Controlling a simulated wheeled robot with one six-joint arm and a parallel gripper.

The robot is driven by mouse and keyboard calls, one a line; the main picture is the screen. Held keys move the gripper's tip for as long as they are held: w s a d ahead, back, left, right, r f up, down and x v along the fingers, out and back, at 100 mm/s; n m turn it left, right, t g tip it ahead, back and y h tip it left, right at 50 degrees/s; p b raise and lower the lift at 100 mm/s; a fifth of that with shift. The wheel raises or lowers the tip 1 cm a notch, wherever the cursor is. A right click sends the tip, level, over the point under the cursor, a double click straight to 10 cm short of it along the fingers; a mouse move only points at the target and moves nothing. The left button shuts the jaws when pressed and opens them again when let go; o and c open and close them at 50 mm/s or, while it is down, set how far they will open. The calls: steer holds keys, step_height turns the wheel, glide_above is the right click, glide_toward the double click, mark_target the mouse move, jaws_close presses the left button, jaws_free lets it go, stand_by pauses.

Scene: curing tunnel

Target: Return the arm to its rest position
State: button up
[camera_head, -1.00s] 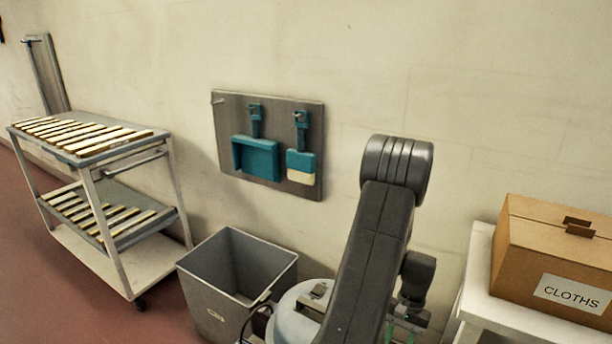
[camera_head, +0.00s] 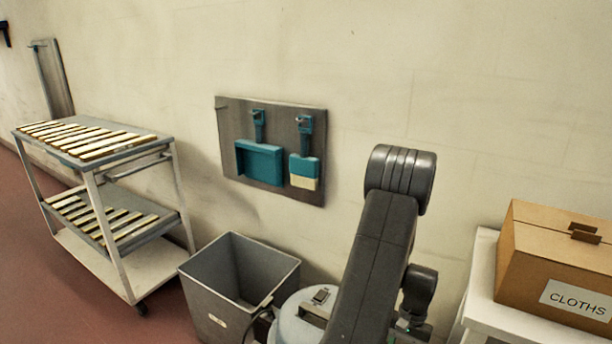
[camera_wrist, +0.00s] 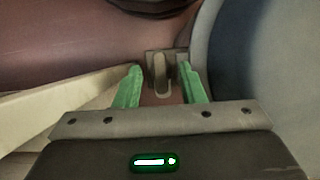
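My arm (camera_head: 378,260) is dark grey and folded, rising from the bottom middle of the head view to a ribbed joint at its top. Its wrist part hangs down on the right side of it. My gripper (camera_wrist: 160,74) shows in the wrist view as two green fingers standing apart. A small beige-grey bracket-like piece shows between and beyond the fingertips; I see no contact with the fingers. In the head view the fingers are almost wholly hidden at the bottom edge.
A grey bin (camera_head: 215,300) stands left of my arm. A slatted trolley (camera_head: 112,265) stands further left. A board (camera_head: 232,125) with a teal dustpan (camera_head: 259,163) and brush (camera_head: 304,168) hangs on the wall. A cardboard box marked CLOTHS (camera_head: 530,262) sits on a white table (camera_head: 480,290) at right.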

steer(key=p+v, duration=0.2)
steer(key=v, duration=1)
steer(key=b+x, duration=0.3)
steer(key=x, duration=1.1)
steer(key=shift+s+f, duration=0.1)
steer(key=shift+f, duration=0.1)
steer(key=n+h, duration=0.1)
steer(key=n, duration=0.1)
steer(key=n+h+b, duration=0.1)
steer(key=n, duration=0.2)
steer(key=shift+n+g, duration=0.3)
steer(key=shift+g, duration=0.1)
steer(key=n+h+b, duration=0.1)
steer(key=n, duration=0.2)
steer(key=shift+d, duration=0.1)
steer(key=shift+r+n+h+b, duration=0.1)
steer(key=shift+n+h+b, duration=0.25)
steer(key=shift+n, duration=0.45)
